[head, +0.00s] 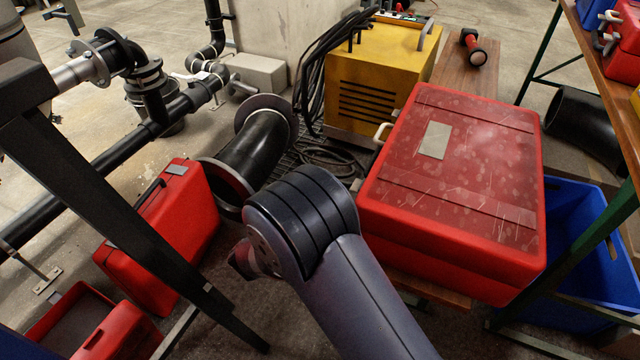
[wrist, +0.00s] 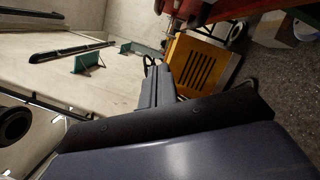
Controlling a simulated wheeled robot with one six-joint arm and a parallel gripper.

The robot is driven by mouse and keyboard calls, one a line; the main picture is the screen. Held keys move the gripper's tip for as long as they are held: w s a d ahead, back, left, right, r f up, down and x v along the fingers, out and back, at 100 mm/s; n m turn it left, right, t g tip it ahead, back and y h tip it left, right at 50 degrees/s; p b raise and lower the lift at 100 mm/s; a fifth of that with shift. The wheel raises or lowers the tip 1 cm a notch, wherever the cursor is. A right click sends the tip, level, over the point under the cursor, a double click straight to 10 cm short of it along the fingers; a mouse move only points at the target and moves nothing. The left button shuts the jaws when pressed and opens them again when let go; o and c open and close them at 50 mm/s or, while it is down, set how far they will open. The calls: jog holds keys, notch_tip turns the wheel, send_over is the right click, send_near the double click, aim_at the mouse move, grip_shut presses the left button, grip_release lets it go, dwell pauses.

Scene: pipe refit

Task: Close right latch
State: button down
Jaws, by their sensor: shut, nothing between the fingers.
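A big red case (head: 450,190) with a scuffed lid and a pale label lies on a wooden bench in the head view. Its lid looks down. A light handle (head: 382,132) stands out on its left side. I cannot make out the right latch in either view. A red edge at the top of the wrist view (wrist: 185,8) may be the case. In the head view my arm stands left of the case, and the gripper's fingers are hidden.
A yellow machine (head: 385,75) with black cables stands behind the case. A black pipe elbow (head: 250,150) and a smaller red case (head: 165,235) are on the left. A blue bin (head: 590,225) and a shelf are on the right.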

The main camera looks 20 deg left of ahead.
jog(key=r+p+v, duration=0.1)
jog(key=p+v, duration=0.1)
jog(key=v, duration=0.6)
jog(key=shift+r, duration=0.25)
jog(key=shift+d, duration=0.1)
